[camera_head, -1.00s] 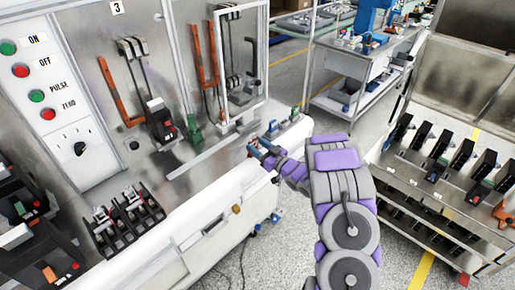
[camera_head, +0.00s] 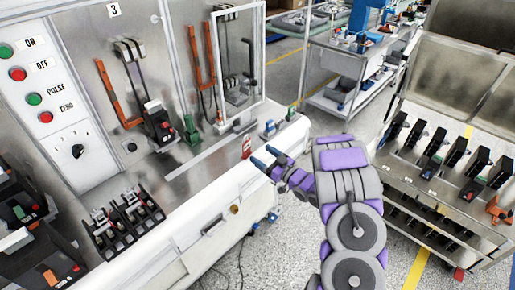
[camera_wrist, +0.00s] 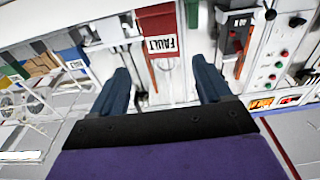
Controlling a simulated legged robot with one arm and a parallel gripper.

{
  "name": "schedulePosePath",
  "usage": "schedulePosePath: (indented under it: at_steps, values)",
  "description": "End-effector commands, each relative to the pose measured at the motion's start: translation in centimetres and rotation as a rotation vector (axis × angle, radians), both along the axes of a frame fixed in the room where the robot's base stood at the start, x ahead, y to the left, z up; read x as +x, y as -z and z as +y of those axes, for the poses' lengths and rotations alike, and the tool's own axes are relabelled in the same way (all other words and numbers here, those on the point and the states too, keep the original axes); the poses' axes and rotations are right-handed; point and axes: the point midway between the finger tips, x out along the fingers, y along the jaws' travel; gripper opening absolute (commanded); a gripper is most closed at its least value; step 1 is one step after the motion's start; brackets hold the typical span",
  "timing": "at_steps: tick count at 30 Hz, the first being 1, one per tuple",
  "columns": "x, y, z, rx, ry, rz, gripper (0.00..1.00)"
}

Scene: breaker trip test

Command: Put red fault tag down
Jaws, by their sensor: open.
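The red fault tag (camera_head: 247,148) stands on the front part of the white bench (camera_head: 222,184), just left of my fingertips in the head view. In the wrist view the tag (camera_wrist: 160,45) shows red with a white "FAULT" label, ahead of and between the two dark blue fingers. My gripper (camera_head: 265,156) is open and empty, with a small gap seen between it and the tag. It also shows in the wrist view (camera_wrist: 162,76) with its fingers spread wide. The tag's lower end is hard to make out.
A breaker (camera_head: 158,123) with an orange lever stands at the panel behind. Small coloured blocks (camera_head: 269,128) sit along the bench to the right of the tag. A rack of black breakers (camera_head: 433,153) is at right. Floor lies open between bench and rack.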

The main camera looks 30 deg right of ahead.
Motion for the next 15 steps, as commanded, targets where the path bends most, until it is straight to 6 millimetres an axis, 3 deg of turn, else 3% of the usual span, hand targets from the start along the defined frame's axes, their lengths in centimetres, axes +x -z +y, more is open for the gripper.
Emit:
schedulePosePath:
  at_steps: [6, 15]
  values:
    - [-3.7, 0.4, -1.8, 0.004, 0.003, 0.002, 0.78]
    - [-5.6, 0.7, -2.5, 0.006, -0.001, 0.0, 0.78]
